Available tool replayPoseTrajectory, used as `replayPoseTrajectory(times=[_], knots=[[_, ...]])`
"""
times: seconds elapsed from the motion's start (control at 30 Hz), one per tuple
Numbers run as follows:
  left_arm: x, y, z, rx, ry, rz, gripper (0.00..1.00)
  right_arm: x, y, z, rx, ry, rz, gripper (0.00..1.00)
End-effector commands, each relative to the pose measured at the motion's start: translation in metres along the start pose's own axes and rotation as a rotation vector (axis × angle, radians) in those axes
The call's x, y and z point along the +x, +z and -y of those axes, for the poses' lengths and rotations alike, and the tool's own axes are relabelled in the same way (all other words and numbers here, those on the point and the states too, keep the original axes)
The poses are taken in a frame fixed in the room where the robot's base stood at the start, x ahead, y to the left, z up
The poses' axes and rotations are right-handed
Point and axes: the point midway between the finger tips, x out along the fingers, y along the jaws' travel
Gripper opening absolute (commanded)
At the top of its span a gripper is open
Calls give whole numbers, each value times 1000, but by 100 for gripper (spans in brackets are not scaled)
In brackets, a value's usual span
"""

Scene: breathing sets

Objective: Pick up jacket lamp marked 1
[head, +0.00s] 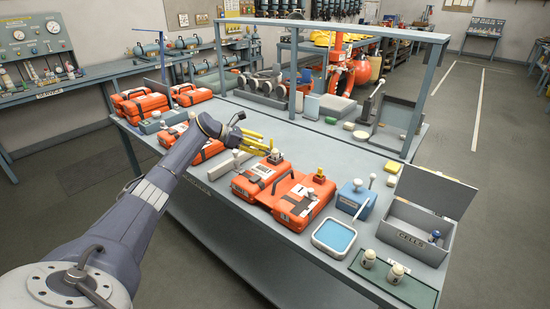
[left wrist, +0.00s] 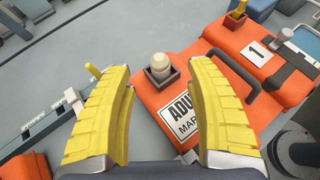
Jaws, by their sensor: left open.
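My left gripper (head: 258,143) is open, its yellow fingers apart above the near orange cases. In the left wrist view a small lamp-like piece with a pale round top (left wrist: 160,62) sits upright in a dark square holder on an orange case (left wrist: 150,98) lettered "ADULT". It lies beyond the fingers, roughly in line with the gap, and nothing is gripped. An orange section with a white label "1" (left wrist: 258,52) is to its right, with a black strap and a grey-topped cylinder (left wrist: 286,35). The labelled case (head: 262,170) also shows in the head view. My right gripper is out of view.
A blue tray (head: 334,237), a blue box (head: 352,196) and an open grey "CELLS" box (head: 415,240) stand to the right. Two pale-topped pieces (head: 369,258) (head: 396,273) stand on a green mat. A blue frame (head: 345,30) rises over the bench.

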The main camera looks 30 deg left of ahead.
Motion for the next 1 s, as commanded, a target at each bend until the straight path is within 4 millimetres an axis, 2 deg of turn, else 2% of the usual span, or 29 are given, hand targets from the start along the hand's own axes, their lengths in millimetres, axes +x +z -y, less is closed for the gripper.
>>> replayPoseTrajectory(times=[0.1, 0.37, 0.73, 1.0], knots=[[11, 0, 0, -1, 0, 1, 56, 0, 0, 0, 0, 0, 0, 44], [21, 0, 0, 0, 0, 1, 56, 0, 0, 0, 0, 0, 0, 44], [61, 1, -1, -2, -1, 2, 56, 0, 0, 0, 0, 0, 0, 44], [69, 0, -2, 0, 0, 0, 56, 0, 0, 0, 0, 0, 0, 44]])
